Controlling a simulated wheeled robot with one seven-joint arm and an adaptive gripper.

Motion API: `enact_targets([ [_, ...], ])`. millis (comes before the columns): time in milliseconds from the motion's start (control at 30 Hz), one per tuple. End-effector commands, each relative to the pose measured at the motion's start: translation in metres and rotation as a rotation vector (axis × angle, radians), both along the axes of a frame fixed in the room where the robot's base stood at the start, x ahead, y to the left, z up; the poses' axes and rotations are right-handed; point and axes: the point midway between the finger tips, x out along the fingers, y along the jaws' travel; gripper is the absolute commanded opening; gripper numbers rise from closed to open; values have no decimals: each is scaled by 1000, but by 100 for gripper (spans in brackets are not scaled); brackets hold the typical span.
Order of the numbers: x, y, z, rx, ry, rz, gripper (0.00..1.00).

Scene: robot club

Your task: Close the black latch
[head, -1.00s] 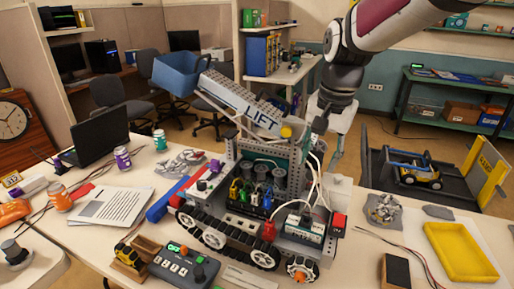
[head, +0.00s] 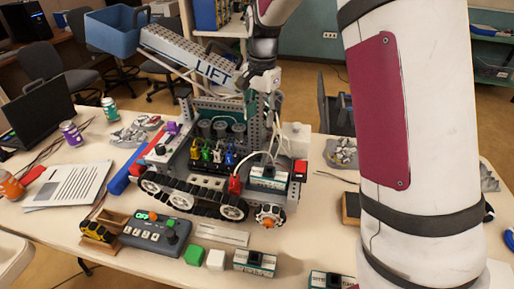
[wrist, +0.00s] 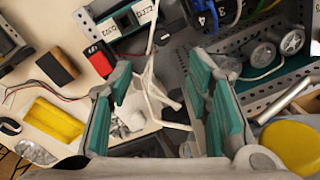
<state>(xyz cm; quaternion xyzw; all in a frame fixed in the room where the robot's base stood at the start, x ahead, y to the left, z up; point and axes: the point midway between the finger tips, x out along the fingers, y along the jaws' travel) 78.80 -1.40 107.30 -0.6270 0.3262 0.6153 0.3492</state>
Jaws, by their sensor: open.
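A tracked robot model (head: 232,201) with a raised arm marked LIFT stands on the table. A white and teal battery box (head: 269,181) sits at its front right corner with a small black part (head: 268,171) on top, possibly the black latch; I cannot tell its position. In the wrist view the battery box (wrist: 142,12) is at the top, with its black part (wrist: 124,18). My gripper (head: 261,98) is open and empty behind the battery, by the model's upright frame. Its teal finger pads (wrist: 163,100) stand apart in the wrist view, with white cables between them.
A red switch (head: 300,168) stands right of the battery, and a white container (head: 295,138) behind it. White cables (head: 270,143) loop above the battery. A control box (head: 155,232) and loose battery boxes (head: 254,262) lie in front. My arm hides the table's right side.

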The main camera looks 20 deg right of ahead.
Motion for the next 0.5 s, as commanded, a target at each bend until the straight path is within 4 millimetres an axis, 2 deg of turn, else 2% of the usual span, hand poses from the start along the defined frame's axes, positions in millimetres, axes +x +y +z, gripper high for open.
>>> enact_targets([
  [133,0,0,0,0,0,1,45],
  [267,0,0,-10,0,0,1,45],
  [500,0,1,-52,1,3,1,45],
])
